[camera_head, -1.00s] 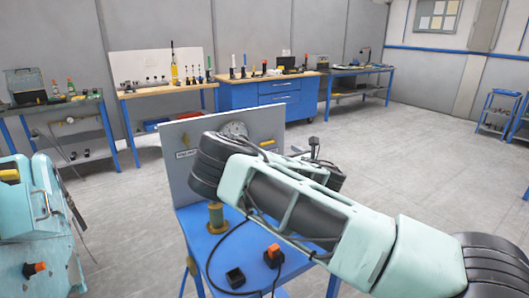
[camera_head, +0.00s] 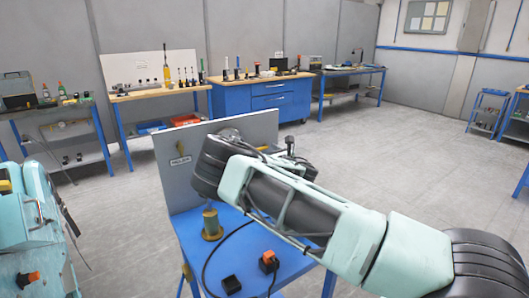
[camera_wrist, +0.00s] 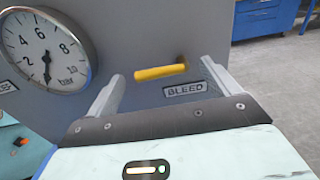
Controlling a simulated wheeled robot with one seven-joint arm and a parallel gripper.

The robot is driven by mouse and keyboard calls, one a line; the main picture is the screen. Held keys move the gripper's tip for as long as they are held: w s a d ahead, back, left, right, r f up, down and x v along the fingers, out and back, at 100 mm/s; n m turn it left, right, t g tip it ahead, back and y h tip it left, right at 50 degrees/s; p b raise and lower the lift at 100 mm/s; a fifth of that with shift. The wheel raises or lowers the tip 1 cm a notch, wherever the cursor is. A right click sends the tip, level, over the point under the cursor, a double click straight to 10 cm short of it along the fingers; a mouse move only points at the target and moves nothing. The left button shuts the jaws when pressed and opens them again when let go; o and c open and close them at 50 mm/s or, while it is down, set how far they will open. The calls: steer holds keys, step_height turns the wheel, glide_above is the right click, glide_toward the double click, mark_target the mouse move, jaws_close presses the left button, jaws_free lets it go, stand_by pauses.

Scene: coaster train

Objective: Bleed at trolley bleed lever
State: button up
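The bleed lever is a short yellow bar (camera_wrist: 160,72) sticking out of a grey panel, above a label reading BLEED (camera_wrist: 185,89) in the wrist view. My gripper (camera_wrist: 162,70) is open, its fingers to either side of the lever with visible gaps. I cannot tell how deep the lever sits between them. A round pressure gauge (camera_wrist: 45,50) marked bar is left of the lever, its needle pointing down. In the head view, the panel (camera_head: 180,170) stands on the blue trolley (camera_head: 240,255); my arm hides much of the gauge and my gripper.
A brass-coloured post (camera_head: 211,225), a black block (camera_head: 231,284) and an orange-black switch (camera_head: 268,262) with a cable are on the trolley top. A teal machine (camera_head: 35,235) stands at left.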

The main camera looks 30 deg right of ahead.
steer(key=c, duration=0.9)
steer(key=shift+o, duration=0.2)
steer(key=m+b, duration=0.1)
steer(key=m, duration=0.1)
steer(key=r+m+b, duration=0.1)
steer(key=m, duration=0.1)
steer(key=shift+d+m, duration=0.15)
steer(key=shift+m, duration=0.15)
steer(key=m, duration=0.1)
steer(key=m+b, duration=0.1)
steer(key=m, duration=0.1)
steer(key=r+m+b, duration=0.1)
steer(key=shift+d, duration=0.35)
steer(key=m, duration=0.1)
steer(key=m+b, duration=0.1)
steer(key=m, duration=0.1)
steer(key=d+m+b, duration=0.1)
steer(key=m, duration=0.1)
steer(key=shift+r, duration=0.35)
steer(key=shift+d+r+m+b, duration=0.1)
steer(key=shift+d+m+b, duration=0.2)
steer(key=shift+m+b, duration=0.6)
steer(key=shift+d+r+m+b, duration=0.1)
steer(key=shift+d+m+b, duration=0.2)
steer(key=shift+m, duration=1)
